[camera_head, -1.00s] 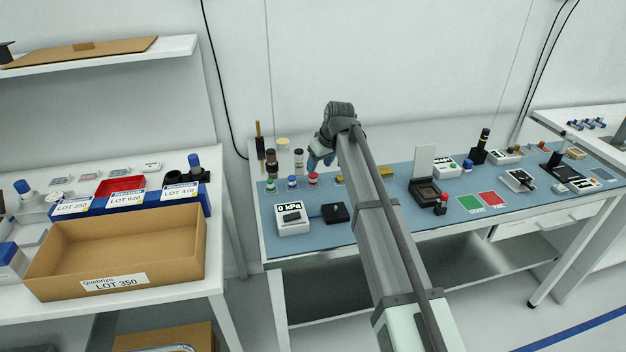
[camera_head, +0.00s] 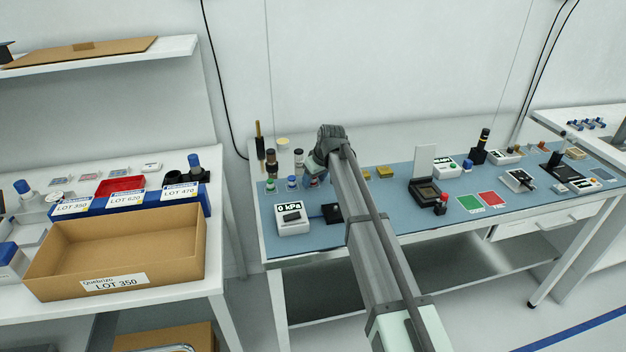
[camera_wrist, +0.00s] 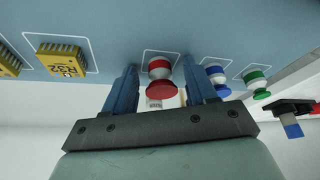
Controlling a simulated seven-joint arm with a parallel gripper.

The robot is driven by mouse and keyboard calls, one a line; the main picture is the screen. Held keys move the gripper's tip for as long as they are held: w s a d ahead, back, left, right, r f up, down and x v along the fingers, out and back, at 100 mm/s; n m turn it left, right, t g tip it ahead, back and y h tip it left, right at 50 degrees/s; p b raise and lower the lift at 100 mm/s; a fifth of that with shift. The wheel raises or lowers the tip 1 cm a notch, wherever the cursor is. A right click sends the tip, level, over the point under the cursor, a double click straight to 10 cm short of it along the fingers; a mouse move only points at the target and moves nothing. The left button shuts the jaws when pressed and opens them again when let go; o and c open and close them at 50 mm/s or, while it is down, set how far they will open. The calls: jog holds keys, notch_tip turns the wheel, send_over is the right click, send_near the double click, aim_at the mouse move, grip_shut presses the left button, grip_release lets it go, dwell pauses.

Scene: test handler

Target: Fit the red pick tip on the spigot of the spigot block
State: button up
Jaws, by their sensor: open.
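The red pick tip (camera_wrist: 160,75) stands in a white-outlined square on the blue mat. In the wrist view it lies between the two blue fingers of my open gripper (camera_wrist: 160,66), with a visible gap on each side. In the head view the gripper (camera_head: 314,166) is low over the mat's back left, and the red tip (camera_head: 313,181) is partly hidden beneath it. A small dark block (camera_head: 332,212), which may be the spigot block, is partly covered by my arm; I cannot make out a spigot.
A blue tip (camera_wrist: 217,76) and a green tip (camera_wrist: 257,82) stand in a row beside the red one. Yellow blocks (camera_wrist: 63,60) lie on the other side. A 0 kPa gauge box (camera_head: 292,218) stands in front; dark bottles (camera_head: 271,160) stand behind.

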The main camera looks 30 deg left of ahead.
jog(key=shift+c, duration=0.4)
jog(key=c, duration=0.8)
jog(key=shift+c, duration=0.2)
notch_tip(320, 180, up, 9)
jog(key=shift+w+d+r, duration=0.2)
jog(key=shift+r, duration=0.1)
jog(key=s+d+r, duration=0.2)
jog(key=d, duration=0.8)
jog(key=s+d+f+n+g, duration=0.1)
jog(key=s+d+n+g, duration=0.1)
jog(key=s+n, duration=0.3)
jog(key=shift+s+d+n+y, duration=0.35)
jog(key=shift+s+d, duration=0.2)
jog(key=shift+s, duration=0.5)
